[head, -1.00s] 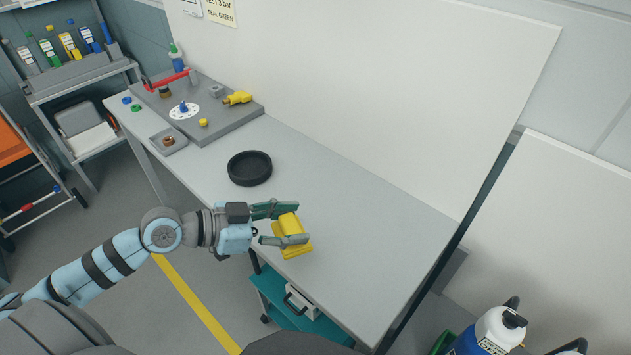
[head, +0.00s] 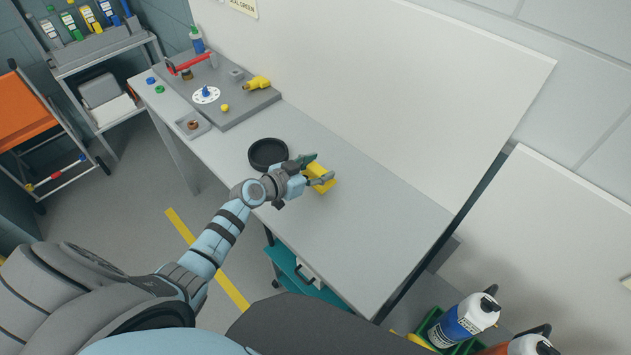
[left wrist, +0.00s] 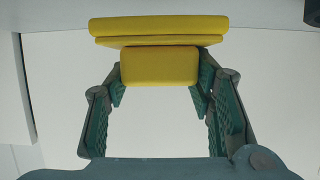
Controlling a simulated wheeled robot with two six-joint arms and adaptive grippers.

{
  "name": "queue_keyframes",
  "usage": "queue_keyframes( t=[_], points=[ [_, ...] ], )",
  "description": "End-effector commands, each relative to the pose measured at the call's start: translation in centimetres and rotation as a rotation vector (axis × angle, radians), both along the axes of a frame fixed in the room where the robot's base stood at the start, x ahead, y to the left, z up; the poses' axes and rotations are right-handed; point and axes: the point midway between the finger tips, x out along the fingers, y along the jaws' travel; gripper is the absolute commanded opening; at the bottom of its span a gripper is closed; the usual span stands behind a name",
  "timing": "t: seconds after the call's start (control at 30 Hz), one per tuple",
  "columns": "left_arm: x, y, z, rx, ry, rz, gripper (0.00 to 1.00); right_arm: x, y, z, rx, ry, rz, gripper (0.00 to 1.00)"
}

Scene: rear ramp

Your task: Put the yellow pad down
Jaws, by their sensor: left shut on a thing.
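The yellow pad (head: 322,184) is a flat yellow plate with a block-shaped grip on it. My left gripper (head: 319,169) is shut on this grip and holds the pad over the grey bench (head: 355,240), to the right of a black round dish (head: 268,153). In the left wrist view the block (left wrist: 158,67) sits between the two green-lined fingers, with the plate's edge (left wrist: 158,28) beyond it. I cannot tell whether the pad touches the bench top. My right gripper is not in view.
A grey board (head: 230,105) with a red-handled tool and a yellow fitting (head: 257,83) stands at the bench's left end. A white panel (head: 400,90) rises along the back. The bench to the right of the pad is clear. Bottles (head: 463,322) stand low at the bottom right.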

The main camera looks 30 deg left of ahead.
Motion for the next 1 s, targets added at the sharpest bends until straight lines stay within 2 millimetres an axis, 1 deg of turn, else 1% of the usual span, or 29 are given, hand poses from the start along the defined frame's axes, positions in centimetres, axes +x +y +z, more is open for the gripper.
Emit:
queue_keyframes(
  t=[0.1, 0.2, 0.27, 0.43, 0.6, 0.63, 0.73, 0.77, 1.0],
  points=[
    [0.0, 0.0, -2.7, -0.001, 0.003, 0.001, 0.26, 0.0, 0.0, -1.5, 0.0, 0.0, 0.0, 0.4],
    [0.0, 0.0, -4.3, -0.002, 0.001, 0.001, 0.26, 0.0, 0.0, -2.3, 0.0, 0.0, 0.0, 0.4],
    [0.0, 0.0, -4.5, 0.0, 0.0, 0.001, 0.26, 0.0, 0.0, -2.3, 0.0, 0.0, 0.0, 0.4],
    [0.0, 0.0, -4.2, 0.0, -0.001, 0.0, 0.26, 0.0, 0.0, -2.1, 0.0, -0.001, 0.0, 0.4],
    [0.0, 0.0, -4.6, 0.001, -0.002, -0.001, 0.26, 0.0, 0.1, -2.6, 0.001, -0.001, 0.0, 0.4],
    [0.0, 0.0, -4.6, 0.002, -0.001, -0.001, 0.5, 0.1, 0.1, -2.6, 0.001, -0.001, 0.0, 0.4],
    [0.0, 0.0, -4.5, 0.002, -0.001, -0.001, 0.66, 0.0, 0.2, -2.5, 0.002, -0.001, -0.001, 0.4],
    [0.0, 0.0, -4.5, 0.001, 0.0, 0.0, 0.69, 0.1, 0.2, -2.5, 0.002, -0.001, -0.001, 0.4],
    [0.0, 0.0, -4.5, 0.001, 0.0, 0.0, 0.69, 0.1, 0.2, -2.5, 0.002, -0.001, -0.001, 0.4]
  ],
)
